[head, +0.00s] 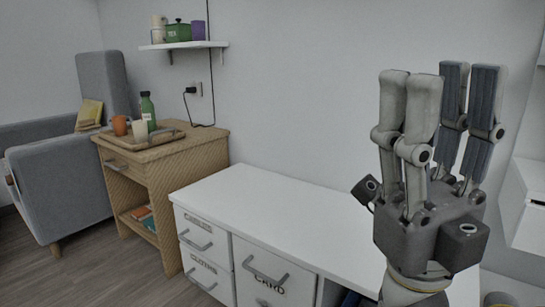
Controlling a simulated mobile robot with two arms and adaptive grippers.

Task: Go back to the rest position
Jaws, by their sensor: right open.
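My right gripper (437,95) stands upright at the right of the head view, with its fingers pointing up. Its fingers are apart and nothing is between them. It is in front of the white desk (290,209) and hides part of the desk's right side and the wall behind. My left gripper is not in the head view.
The white desk top is bare where it shows; labelled drawers (202,238) are below. A wooden side table (160,165) holds a tray with a green bottle (147,112) and cups. A grey armchair (60,190) stands left. A wall shelf (184,45) holds containers. White furniture (525,205) is at right.

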